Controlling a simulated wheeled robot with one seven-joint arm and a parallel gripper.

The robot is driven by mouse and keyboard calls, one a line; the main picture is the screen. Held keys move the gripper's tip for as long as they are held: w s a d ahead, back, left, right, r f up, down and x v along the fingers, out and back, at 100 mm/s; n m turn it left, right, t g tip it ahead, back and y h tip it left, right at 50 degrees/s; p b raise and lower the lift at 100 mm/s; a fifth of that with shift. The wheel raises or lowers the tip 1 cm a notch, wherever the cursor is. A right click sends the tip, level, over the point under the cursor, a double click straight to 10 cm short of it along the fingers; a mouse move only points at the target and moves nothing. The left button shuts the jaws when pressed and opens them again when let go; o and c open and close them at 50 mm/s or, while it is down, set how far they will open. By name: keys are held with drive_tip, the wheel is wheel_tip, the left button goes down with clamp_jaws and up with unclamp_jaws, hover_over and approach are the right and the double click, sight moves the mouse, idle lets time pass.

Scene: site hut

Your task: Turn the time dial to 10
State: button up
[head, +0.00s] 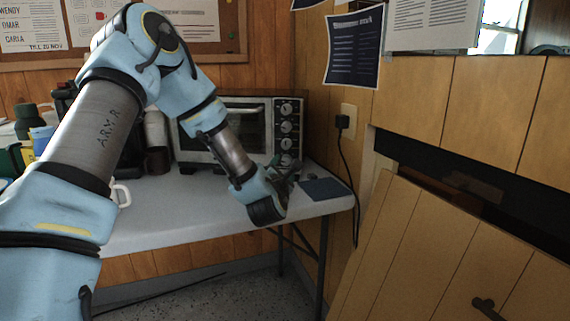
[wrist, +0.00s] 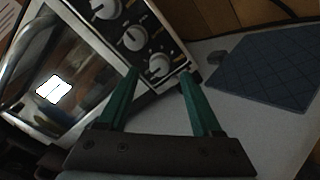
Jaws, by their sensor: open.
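A toaster oven (head: 235,99) stands at the back of the table with a column of dials on its right side. The lowest dial (head: 286,160) is the nearest to my gripper (head: 284,176); the labels are too small to tell which one is the time dial. In the wrist view, the lowest dial (wrist: 159,66) appears between and beyond the two green fingertips of my gripper (wrist: 158,75). The dial above it (wrist: 134,38) and a further one (wrist: 106,8) are left of it. My gripper is open and empty; I cannot tell whether it touches anything.
A dark blue mat (head: 326,188) lies on the white table (head: 170,220), right of the gripper. A black cord (head: 350,165) hangs from the wall socket. A white mug (head: 122,194) and other clutter stand on the left. Wooden panels (head: 440,250) flank the right.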

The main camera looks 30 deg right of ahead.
sight(286, 161)
drive_tip(key=shift+x, duration=1.6)
clamp_jaws()
